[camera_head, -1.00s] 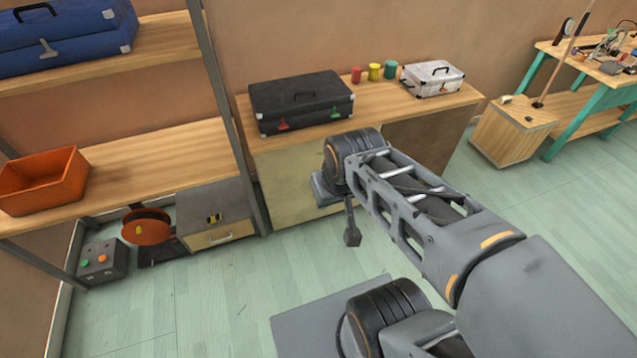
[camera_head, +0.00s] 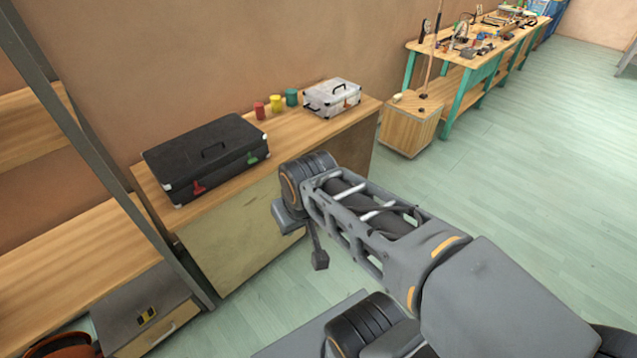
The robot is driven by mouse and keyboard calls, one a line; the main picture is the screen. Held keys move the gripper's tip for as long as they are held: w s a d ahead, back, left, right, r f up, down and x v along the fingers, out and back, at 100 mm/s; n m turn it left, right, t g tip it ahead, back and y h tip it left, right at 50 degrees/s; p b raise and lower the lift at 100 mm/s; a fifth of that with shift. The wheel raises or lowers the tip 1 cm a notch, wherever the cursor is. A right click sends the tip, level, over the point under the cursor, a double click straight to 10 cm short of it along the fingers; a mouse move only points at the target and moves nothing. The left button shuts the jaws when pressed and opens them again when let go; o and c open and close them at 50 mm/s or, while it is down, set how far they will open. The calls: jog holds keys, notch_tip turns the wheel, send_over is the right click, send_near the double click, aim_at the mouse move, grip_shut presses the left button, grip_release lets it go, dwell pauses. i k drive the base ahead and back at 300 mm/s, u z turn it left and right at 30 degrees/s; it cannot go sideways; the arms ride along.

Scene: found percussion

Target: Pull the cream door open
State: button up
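The cream door (camera_head: 232,238) is the pale flat front panel of the wooden cabinet, below its top. It looks flush with the cabinet front; my arm hides its right part, and I see no handle on it. My arm reaches from the lower right towards the door. Its far end, with my gripper (camera_head: 319,260), hangs in front of the door's right part. The fingers are too small and too hidden to tell open from shut, and I cannot tell whether they touch the door.
On the cabinet top (camera_head: 315,122) are a black case (camera_head: 205,150), several coloured cans (camera_head: 276,103) and a silver case (camera_head: 333,97). A shelf post (camera_head: 95,150) and a grey drawer box (camera_head: 145,310) stand left. A wooden box (camera_head: 410,128) and workbench (camera_head: 440,52) stand right. Green floor is open at right.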

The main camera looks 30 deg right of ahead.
aim_at(234, 241)
jog(key=z, duration=0.15)
jog(key=i, duration=0.9)
jog(key=u, duration=0.25)
